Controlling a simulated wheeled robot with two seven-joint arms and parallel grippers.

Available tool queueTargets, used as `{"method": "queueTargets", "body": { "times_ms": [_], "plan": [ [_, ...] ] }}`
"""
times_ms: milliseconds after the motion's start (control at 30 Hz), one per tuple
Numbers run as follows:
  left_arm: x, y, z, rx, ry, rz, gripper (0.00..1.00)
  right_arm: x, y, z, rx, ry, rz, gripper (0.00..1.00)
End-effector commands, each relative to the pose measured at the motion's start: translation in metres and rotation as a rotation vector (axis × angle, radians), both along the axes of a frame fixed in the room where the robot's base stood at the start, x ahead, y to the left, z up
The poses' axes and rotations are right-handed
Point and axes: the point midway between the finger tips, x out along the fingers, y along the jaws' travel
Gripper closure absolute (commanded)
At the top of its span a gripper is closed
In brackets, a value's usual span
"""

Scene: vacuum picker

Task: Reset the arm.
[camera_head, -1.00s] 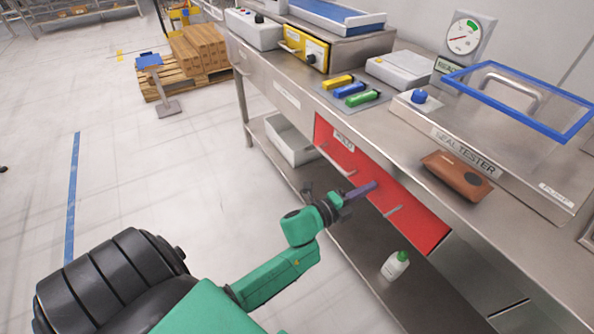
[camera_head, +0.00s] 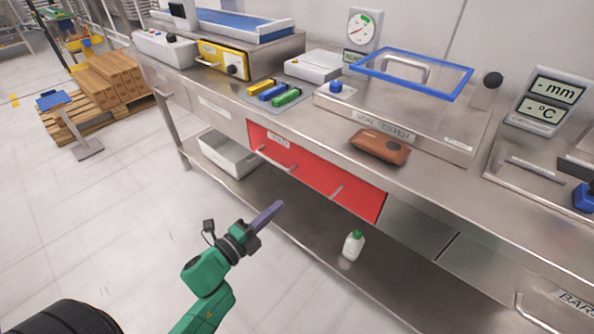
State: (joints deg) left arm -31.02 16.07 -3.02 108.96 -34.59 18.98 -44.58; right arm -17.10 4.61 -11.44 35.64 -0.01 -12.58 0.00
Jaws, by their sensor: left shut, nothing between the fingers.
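My left gripper (camera_head: 266,216) is at the end of my green arm, which comes in from the lower left. Its purple fingers are shut with nothing between them. It points up and right, in the air in front of the bench, apart from the red drawer front (camera_head: 310,172). The drawer looks closed, with its handle (camera_head: 276,160) on the left part. My right gripper does not show.
The steel bench (camera_head: 420,190) holds a seal tester (camera_head: 395,112), a brown pouch (camera_head: 379,146) and several coloured bars (camera_head: 286,97). Its lower shelf (camera_head: 300,235) bears a white bottle (camera_head: 352,246) and a bin (camera_head: 228,155). Boxes (camera_head: 112,78) sit on a pallet.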

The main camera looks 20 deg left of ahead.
Motion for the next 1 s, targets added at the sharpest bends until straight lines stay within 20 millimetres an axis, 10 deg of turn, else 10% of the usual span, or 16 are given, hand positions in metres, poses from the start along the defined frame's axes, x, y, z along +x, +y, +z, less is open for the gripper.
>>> {"method": "queueTargets", "body": {
  "times_ms": [200, 367, 567, 700, 833, 1000],
  "plan": [
    [0.002, 0.006, -0.013, -0.031, 0.051, 0.024, 1.0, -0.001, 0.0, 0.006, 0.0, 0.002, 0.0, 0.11],
    [-0.011, 0.038, -0.107, -0.25, 0.388, 0.199, 1.0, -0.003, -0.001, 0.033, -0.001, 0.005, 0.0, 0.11],
    [-0.113, 0.068, -0.262, -0.599, 0.94, 0.6, 1.0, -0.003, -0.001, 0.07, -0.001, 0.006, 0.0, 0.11],
    [-0.224, 0.07, -0.328, -0.771, 1.253, 0.934, 1.0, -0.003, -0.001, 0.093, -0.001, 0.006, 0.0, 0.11],
    [-0.305, 0.068, -0.352, -0.847, 1.419, 1.181, 1.0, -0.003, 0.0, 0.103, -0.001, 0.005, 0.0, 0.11],
    [-0.336, 0.066, -0.359, -0.869, 1.473, 1.281, 1.0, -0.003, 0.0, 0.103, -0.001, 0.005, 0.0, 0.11]
  ]
}}
